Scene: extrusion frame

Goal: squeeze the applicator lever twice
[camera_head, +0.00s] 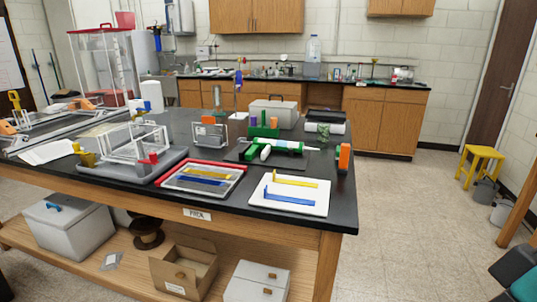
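A green and white applicator (291,146) with a long barrel lies on a dark mat (292,162) on the black-topped table. Its barrel points to the right, with a dark end piece. Its green handle end is at the left, where a short white part juts toward the front. Which piece is the lever is too small to tell. My gripper is not in view.
The black-topped table (325,215) has a white tray with yellow and blue brackets (290,195) and a red-edged tray (203,180) at its front. A green holder (264,132) stands behind the applicator, an orange block (344,158) to its right.

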